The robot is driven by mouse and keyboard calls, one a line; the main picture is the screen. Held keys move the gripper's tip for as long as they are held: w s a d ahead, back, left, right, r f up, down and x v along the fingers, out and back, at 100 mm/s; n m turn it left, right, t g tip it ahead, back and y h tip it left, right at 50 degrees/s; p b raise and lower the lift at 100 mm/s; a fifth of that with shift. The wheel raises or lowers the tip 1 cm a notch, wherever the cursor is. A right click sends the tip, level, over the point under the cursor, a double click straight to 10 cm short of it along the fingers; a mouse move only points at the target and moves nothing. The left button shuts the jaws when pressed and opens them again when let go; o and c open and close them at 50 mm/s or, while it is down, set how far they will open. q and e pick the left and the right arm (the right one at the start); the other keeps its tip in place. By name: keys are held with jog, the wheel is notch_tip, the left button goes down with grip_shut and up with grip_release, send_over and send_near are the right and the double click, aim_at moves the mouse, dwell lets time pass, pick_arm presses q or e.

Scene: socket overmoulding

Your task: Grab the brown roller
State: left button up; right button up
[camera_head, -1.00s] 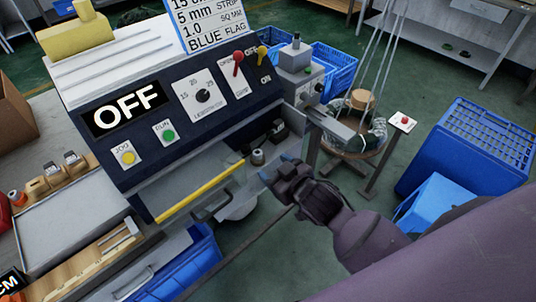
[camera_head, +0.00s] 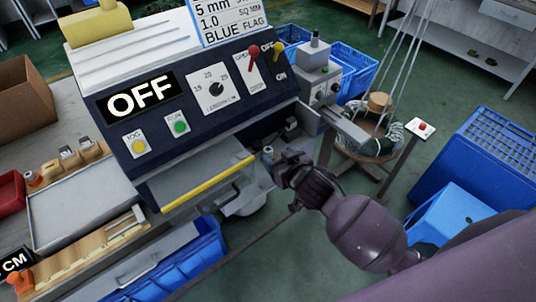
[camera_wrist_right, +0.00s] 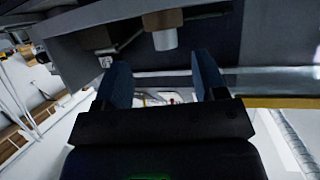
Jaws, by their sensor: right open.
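My right gripper (camera_head: 275,163) is at the right end of the grey machine (camera_head: 205,105), beside its recess. In the wrist view, the blue fingers of this gripper (camera_wrist_right: 163,72) stand apart with nothing held between them. Beyond the fingertips, a brown roller-like piece (camera_wrist_right: 162,19) and a pale cylinder (camera_wrist_right: 164,39) sit in the recess, apart from the fingers. In the head view the gripper and machine largely hide this spot, so I cannot tell the brown piece there. My left gripper is out of view.
A yellow bar (camera_head: 208,182) runs along the machine's front edge, close to my right gripper. A round wooden stool (camera_head: 375,155) carries a coil and a brown spool (camera_head: 380,102). Blue crates (camera_head: 480,160) stand at the right.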

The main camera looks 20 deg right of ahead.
aim_at(272, 152)
jog(key=x, duration=0.4)
jog(key=shift+w+a+f+b, duration=0.1)
jog(key=shift+w+f+b, duration=0.2)
jog(key=shift+c, duration=0.2)
jog(key=c, duration=0.8)
